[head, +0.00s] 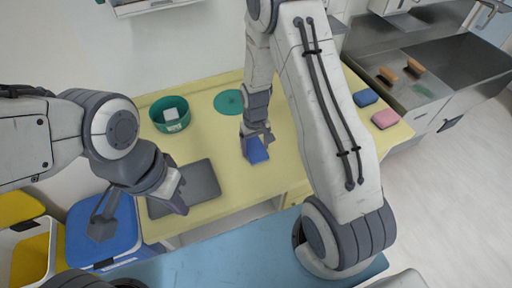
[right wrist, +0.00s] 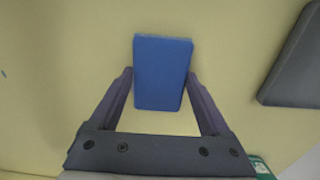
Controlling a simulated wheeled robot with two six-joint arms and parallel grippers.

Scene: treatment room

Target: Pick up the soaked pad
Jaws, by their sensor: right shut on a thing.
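A blue pad (head: 256,151) rests on or just above the yellow counter in the head view, below my right gripper (head: 257,136). In the right wrist view the blue pad (right wrist: 162,73) sits between the two fingers of my right gripper (right wrist: 160,85), which is shut on it. I cannot tell by sight whether this pad is wet. My left gripper (head: 178,194) is empty, its fingers apart, above the dark grey tray (head: 204,181). A green bowl (head: 160,121) at the back left holds a whitish block (head: 171,115).
A flat green disc (head: 228,102) lies behind the pad on the yellow counter (head: 222,141). A smaller blue pad (head: 365,97) and a pink pad (head: 386,118) lie at the counter's right end. Two brown-topped items (head: 414,67) lie on the steel unit. A blue-lidded bin (head: 115,232) stands front left.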

